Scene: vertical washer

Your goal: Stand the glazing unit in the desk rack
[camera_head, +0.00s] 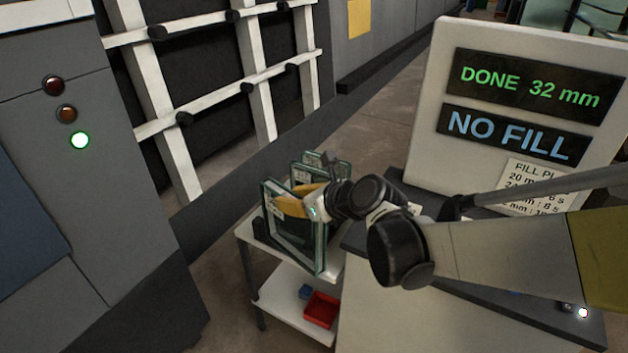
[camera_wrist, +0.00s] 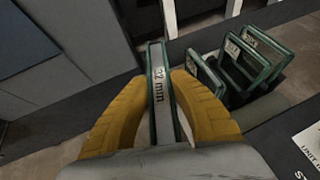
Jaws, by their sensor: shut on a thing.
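My gripper (camera_head: 288,204) is shut on a glazing unit (camera_head: 294,242), a dark pane with green-tinted edges, in the head view. In the wrist view, the yellow fingers of my gripper (camera_wrist: 164,82) clasp the unit (camera_wrist: 158,62) from both sides. Its narrow edge faces the camera and bears a label that seems to read 32 mm. Other glazing units (camera_wrist: 243,65) stand close together to the right of it in the wrist view; they show partly behind it in the head view (camera_head: 322,163). I cannot make out the desk rack in either view.
A white trolley (camera_head: 277,285) below my gripper has a lower shelf with a red bin (camera_head: 320,310) and a blue one. The desk (camera_head: 375,262) lies right of it, partly behind my arm. A display (camera_head: 530,100) reads DONE 32 mm, NO FILL. Grey machinery (camera_head: 80,190) stands left.

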